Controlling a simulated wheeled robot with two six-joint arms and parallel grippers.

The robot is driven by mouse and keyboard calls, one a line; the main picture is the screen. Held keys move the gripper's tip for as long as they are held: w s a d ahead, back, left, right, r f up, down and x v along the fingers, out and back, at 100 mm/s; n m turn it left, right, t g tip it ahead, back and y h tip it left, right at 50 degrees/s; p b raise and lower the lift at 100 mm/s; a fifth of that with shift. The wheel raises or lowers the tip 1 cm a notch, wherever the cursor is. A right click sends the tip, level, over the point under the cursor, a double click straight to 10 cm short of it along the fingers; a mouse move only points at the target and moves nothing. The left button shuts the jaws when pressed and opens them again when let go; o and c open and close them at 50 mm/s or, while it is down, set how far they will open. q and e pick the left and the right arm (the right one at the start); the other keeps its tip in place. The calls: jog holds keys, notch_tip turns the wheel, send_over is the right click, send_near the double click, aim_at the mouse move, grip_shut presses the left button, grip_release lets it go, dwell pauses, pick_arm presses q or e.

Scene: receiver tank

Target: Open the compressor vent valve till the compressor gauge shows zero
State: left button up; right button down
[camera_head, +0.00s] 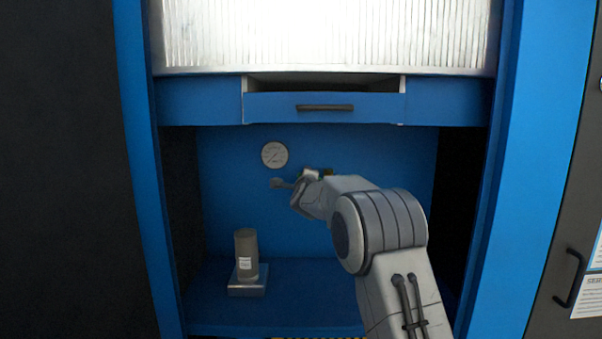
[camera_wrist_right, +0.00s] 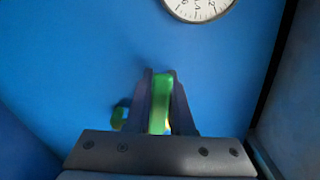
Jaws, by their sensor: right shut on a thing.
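The compressor gauge (camera_head: 274,154) is a round white dial on the blue back panel, just up and left of my right gripper. Part of it also shows at the top of the right wrist view (camera_wrist_right: 198,4); its needle is too small to read. My right gripper (camera_head: 300,180) is at the back panel. In the right wrist view its two dark fingers (camera_wrist_right: 160,100) are shut on a green handle (camera_wrist_right: 160,98), apparently the vent valve's. The valve body is mostly hidden behind the gripper. My left gripper is not in view.
A grey-brown cylinder (camera_head: 246,254) with a white label stands on a small metal block (camera_head: 247,284) at the lower left of the bay. A blue drawer (camera_head: 325,107) with a dark handle sits above, slightly open. Bay walls close in on both sides.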

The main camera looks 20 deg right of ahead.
jog(key=shift+a+f+n, duration=0.15)
jog(key=shift+f+n, duration=0.8)
jog(key=shift+n, duration=0.55)
jog(key=shift+f, duration=0.1)
jog(key=c, duration=0.8)
grip_release()
jog(key=v, duration=1)
jog(key=shift+s+a, duration=0.1)
jog(key=shift+s, duration=0.15)
